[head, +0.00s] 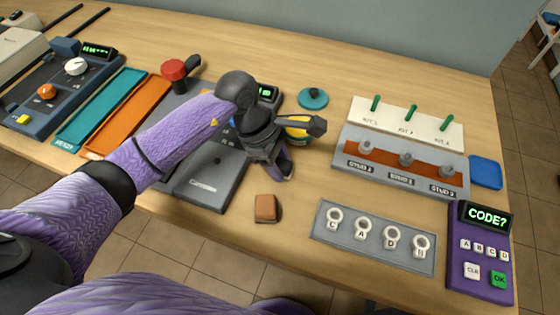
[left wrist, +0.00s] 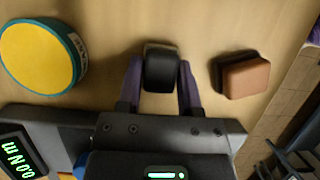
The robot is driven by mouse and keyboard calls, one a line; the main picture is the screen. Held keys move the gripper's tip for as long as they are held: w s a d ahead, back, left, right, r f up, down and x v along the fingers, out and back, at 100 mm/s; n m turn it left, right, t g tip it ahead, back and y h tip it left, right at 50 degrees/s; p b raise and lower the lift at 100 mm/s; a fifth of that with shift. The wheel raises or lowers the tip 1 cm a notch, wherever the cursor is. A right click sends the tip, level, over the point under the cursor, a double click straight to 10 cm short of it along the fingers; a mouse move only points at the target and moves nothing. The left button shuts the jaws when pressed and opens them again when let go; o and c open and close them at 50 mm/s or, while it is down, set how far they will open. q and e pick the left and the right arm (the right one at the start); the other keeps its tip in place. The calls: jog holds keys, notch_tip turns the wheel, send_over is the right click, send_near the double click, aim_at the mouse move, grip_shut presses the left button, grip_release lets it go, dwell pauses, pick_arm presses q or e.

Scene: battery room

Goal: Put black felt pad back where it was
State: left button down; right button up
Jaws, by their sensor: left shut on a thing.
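The black felt pad (left wrist: 161,72) is a small dark block between the purple fingers of my left gripper (left wrist: 160,85) in the left wrist view. The gripper is shut on it, with a finger on each side. In the head view my left gripper (head: 284,168) points down over the table, just right of the grey device, and the pad is mostly hidden there. Whether the pad touches the table I cannot tell. My right gripper is not in view.
A brown block (head: 265,208) lies close by; it also shows in the left wrist view (left wrist: 246,78). A yellow-topped teal round thing (left wrist: 38,55) is on the other side. The grey device (head: 207,170), stud panel (head: 350,155), tag plate (head: 375,252) and purple keypad (head: 480,275) surround some bare table.

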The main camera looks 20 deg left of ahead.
pick_arm(q)
jog(key=shift+f, duration=0.15)
jog(key=shift+c, duration=1.8)
grip_release()
jog(key=shift+o, duration=0.5)
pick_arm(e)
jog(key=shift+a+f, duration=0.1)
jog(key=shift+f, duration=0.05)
pick_arm(q)
jog(key=p+v, duration=0.2)
jog(key=v, duration=1)
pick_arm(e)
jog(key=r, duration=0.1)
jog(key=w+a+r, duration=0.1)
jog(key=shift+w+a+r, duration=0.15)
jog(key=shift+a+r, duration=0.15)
